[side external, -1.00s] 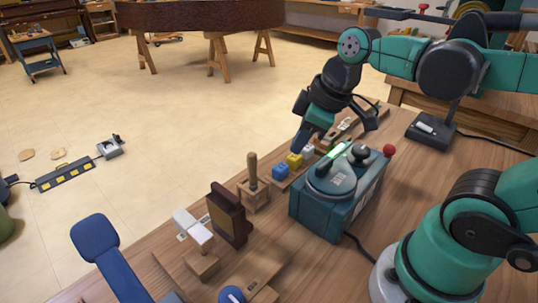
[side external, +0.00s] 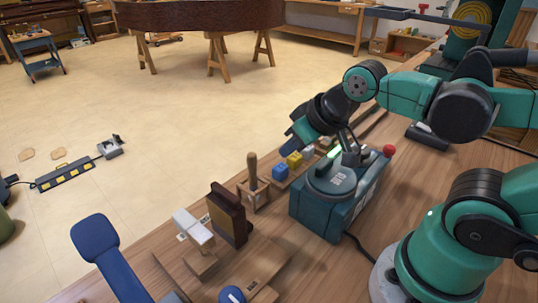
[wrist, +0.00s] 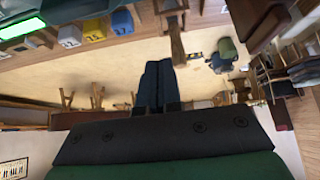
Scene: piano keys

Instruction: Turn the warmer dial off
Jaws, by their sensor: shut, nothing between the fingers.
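The teal warmer box (side external: 318,214) stands on the bench with a round plate (side external: 331,180) and a lit green strip (side external: 334,152) on top. The green strip also shows at the upper left of the wrist view (wrist: 22,27). The black knob on the warmer's far end, seemingly the dial, is mostly covered by a dark part of my arm. My gripper (side external: 287,150) has blue fingers, shut and empty, pointing down-left beyond the warmer, near the numbered cubes. The shut fingers show in the wrist view (wrist: 159,82). Contact with anything cannot be told.
A blue cube (side external: 280,171), a yellow cube (side external: 294,160) and a grey cube (side external: 308,152) sit behind the warmer. A wooden-handled tool (side external: 252,170) and a brown block (side external: 229,214) stand left. A red ball (side external: 389,151) is at the warmer's right end.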

